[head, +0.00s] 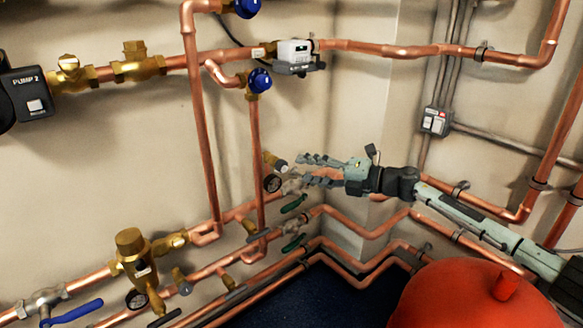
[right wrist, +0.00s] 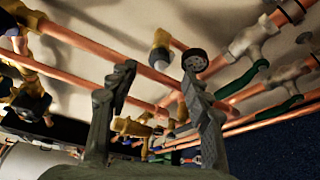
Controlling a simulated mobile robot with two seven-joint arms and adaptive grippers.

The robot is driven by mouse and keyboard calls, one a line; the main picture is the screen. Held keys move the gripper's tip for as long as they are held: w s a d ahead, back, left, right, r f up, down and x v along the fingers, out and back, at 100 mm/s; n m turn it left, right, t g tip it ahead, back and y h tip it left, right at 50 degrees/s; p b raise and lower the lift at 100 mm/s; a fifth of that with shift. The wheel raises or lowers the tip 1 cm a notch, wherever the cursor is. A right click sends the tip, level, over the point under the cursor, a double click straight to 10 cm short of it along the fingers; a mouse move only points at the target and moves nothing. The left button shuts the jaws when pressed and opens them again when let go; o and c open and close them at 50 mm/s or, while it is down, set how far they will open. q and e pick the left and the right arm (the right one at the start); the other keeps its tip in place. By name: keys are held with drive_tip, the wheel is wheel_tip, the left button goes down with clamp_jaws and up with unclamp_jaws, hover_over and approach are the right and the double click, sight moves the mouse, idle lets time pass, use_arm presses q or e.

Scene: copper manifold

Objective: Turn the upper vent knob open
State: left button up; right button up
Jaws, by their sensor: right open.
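A small brass valve with a grey cap (head: 275,162) sits on the pipework just left of my right gripper and looks like the upper vent knob, though no label is readable. In the right wrist view, a brass fitting with a grey cap (right wrist: 160,50) shows beyond the fingertips, between them. My right gripper (head: 302,170) is open and empty, its fingers pointing left toward the valve, apparently apart from it. A round dark gauge (head: 272,183) is just below the valve; a gauge (right wrist: 195,62) also shows by the right finger in the wrist view. My left gripper is out of view.
Green lever handles (head: 293,204) lie below the gripper on copper pipes. Blue knobs (head: 260,80) sit higher on the wall. A red rounded vessel (head: 475,297) fills the lower right, below my right arm. A grey switch box (head: 436,121) is on the right wall.

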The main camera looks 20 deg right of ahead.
drive_tip(key=v, duration=0.3)
drive_tip(key=shift+s+d, duration=0.15)
drive_tip(key=shift+s, duration=0.05)
idle(0.3)
drive_tip(key=s+f+m+h+p, duration=0.2)
drive_tip(key=s+f+m+h, duration=0.35)
drive_tip(key=f+m, duration=0.35)
drive_tip(key=s+f+m+h+p, duration=0.2)
drive_tip(key=s+f+m+h, duration=0.2)
drive_tip(key=f+m+h, duration=0.55)
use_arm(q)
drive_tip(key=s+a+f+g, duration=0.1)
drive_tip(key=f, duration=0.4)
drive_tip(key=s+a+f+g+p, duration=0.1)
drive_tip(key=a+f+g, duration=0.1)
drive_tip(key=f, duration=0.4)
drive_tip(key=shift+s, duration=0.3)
use_arm(e)
drive_tip(key=s+a+f+m+g+y, duration=0.1)
drive_tip(key=s+f+m+g, duration=0.2)
drive_tip(key=s, duration=0.6)
drive_tip(key=s+a+f+m+g+y, duration=0.1)
drive_tip(key=s+f+m+g, duration=0.2)
drive_tip(key=s, duration=0.5)
drive_tip(key=s+a+f+m+g, duration=0.1)
drive_tip(key=s+f+m+g, duration=0.2)
drive_tip(key=s, duration=0.6)
drive_tip(key=shift+s+a+f+m+g+y, duration=0.3)
drive_tip(key=shift+a+f+m+y, duration=0.15)
drive_tip(key=shift+f, duration=0.25)
